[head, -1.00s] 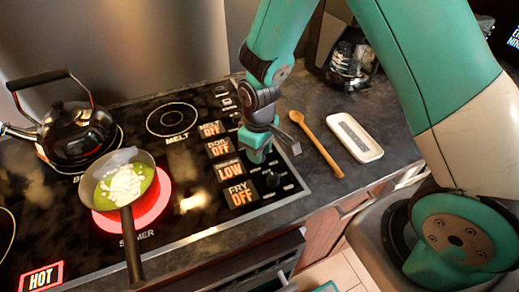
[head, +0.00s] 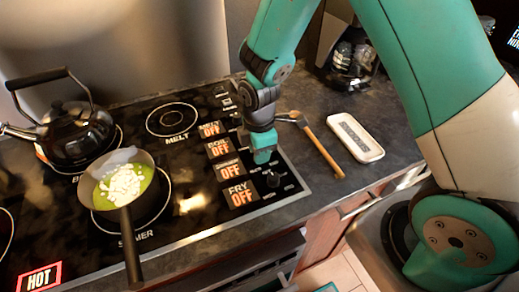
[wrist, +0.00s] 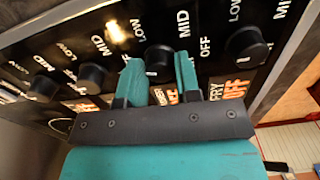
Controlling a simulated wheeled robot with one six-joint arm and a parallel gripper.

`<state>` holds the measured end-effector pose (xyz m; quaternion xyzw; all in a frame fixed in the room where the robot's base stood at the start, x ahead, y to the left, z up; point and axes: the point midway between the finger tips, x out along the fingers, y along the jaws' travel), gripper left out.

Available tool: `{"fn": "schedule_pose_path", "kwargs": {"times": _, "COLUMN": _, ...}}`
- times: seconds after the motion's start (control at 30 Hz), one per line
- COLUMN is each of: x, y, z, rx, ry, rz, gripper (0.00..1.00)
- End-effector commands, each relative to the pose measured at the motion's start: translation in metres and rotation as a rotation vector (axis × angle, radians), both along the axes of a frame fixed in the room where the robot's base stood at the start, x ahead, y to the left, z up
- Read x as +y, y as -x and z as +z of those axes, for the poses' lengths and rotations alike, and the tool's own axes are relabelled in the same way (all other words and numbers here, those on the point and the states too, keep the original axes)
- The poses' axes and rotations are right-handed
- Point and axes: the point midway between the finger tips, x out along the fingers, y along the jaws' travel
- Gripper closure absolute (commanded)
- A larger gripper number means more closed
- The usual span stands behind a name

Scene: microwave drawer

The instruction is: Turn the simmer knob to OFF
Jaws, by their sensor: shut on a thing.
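My gripper (head: 263,154) is over the row of black knobs at the cooktop's right side. In the wrist view its two teal fingers (wrist: 159,72) are on either side of the simmer knob (wrist: 158,58), shut on it. The knob is round and black with a white mark; in the head view my gripper hides it. The third display in the column, the simmer display (head: 229,170), reads OFF. The simmer burner (head: 160,205) under the frying pan (head: 112,207) is dark.
The fry knob (head: 272,179) is close in front of my gripper, and other black knobs (wrist: 93,77) stand in the same row. A black kettle (head: 78,130) is on the back-left burner.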

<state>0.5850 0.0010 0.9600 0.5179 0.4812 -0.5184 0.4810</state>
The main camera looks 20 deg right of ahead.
Motion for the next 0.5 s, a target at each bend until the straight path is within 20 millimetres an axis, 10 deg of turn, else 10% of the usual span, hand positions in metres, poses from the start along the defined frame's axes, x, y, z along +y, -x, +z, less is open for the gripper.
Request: {"fn": "schedule_pose_path", "kwargs": {"times": 0.5, "x": -0.0001, "y": -0.0006, "z": 0.0007, "rx": -0.002, "ry": 0.0, "rz": 0.307, "gripper": 0.93}}
